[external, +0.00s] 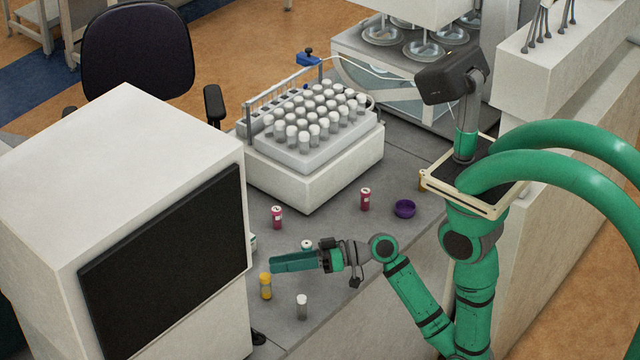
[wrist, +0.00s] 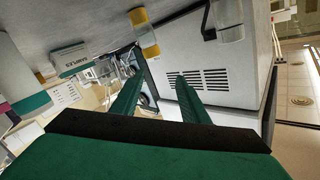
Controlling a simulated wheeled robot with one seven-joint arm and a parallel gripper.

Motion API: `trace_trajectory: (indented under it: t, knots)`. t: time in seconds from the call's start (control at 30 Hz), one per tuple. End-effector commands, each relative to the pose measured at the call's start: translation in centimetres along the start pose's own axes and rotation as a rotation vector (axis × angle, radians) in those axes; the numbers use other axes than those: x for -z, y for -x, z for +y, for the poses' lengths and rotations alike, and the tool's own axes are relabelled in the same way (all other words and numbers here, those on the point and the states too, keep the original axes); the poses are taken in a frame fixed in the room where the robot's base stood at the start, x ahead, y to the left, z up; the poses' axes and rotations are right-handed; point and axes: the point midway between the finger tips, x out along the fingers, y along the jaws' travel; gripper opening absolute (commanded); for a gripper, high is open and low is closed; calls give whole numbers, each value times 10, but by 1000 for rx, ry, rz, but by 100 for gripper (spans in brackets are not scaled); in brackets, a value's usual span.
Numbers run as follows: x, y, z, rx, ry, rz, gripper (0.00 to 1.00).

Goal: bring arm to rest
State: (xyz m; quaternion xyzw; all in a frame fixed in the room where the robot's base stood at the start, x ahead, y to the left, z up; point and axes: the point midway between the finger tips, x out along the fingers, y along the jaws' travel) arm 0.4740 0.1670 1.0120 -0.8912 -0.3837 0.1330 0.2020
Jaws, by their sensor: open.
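My gripper (external: 275,262) is stretched out to the left over the grey bench, with the arm bent low at the bench's front edge. In the wrist view its two green fingers (wrist: 158,88) stand apart with nothing between them. A yellow vial (external: 265,286) stands just in front of the fingertips in the external view; a yellow-banded vial also shows beyond the fingers in the wrist view (wrist: 145,32). I cannot tell whether the fingers touch anything.
A large white machine with a dark panel (external: 165,265) stands close left of the fingertips. A tube rack machine (external: 330,165) is behind.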

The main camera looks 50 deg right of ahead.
Motion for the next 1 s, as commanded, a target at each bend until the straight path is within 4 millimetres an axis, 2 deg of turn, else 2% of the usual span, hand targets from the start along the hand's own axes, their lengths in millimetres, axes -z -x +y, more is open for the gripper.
trace_trajectory:
  t: [0.13,0.27,0.47,0.67,0.8,0.9,1.0]
  knots:
    - [6,2,-6,-8,-261,157,41]
    - [13,13,-6,-5,-499,310,41]
    - [20,46,2,23,-852,556,41]
    - [17,98,15,84,-1171,817,41]
    - [8,146,27,129,-1343,1009,41]
    - [-7,189,38,115,-1399,1141,41]
    - [-22,228,51,32,-1359,1219,41]
